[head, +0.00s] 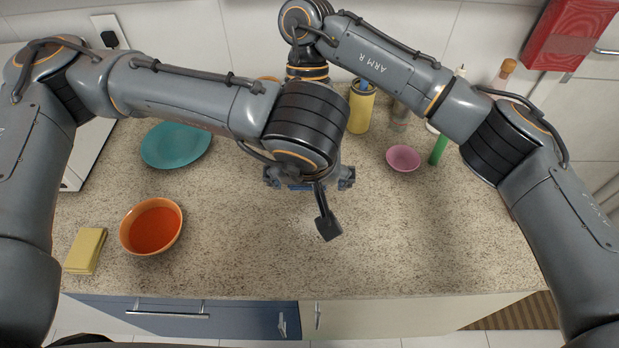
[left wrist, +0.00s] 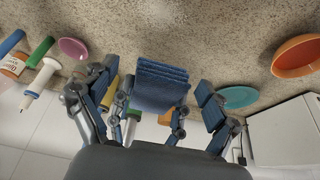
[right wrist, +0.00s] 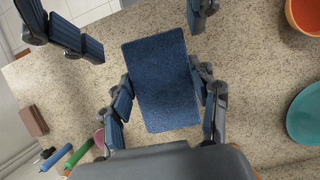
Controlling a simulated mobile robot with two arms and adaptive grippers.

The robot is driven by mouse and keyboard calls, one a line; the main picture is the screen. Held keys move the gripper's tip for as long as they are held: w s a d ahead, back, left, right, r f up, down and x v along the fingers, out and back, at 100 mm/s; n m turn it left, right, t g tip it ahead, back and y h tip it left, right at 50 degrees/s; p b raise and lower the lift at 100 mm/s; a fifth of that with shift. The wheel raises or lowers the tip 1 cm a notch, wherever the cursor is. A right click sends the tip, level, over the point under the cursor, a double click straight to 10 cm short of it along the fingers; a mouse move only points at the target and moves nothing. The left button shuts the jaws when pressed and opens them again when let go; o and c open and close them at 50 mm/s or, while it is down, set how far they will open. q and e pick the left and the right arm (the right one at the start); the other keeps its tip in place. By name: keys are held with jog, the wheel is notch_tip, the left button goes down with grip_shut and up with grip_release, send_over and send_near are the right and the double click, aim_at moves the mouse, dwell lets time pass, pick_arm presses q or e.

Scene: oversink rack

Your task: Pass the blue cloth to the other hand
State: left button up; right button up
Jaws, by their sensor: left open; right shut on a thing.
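The blue cloth (right wrist: 162,85) is a folded, layered rectangle. My right gripper (right wrist: 163,80) is shut on it, with one finger at each side edge. The cloth also shows in the left wrist view (left wrist: 160,86), its folded edge up. My left gripper (left wrist: 152,92) is open, its fingers spread to either side of the cloth and apart from it. In the head view my left gripper (head: 310,179) is above the counter's middle; my left arm hides the right gripper and nearly all of the cloth there.
An orange bowl (head: 152,228) and a folded yellow cloth (head: 86,250) are at the counter's left. A teal plate (head: 176,145) lies behind them. A yellow canister (head: 361,108), a pink dish (head: 403,158) and a green bottle (head: 438,150) stand back right. The front right counter is clear.

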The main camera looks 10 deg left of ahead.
pick_arm(q)
jog(key=shift+w+f, duration=0.1)
jog(key=shift+f, duration=0.15)
jog(key=c, duration=1.2)
pick_arm(e)
jog(key=o, duration=1.1)
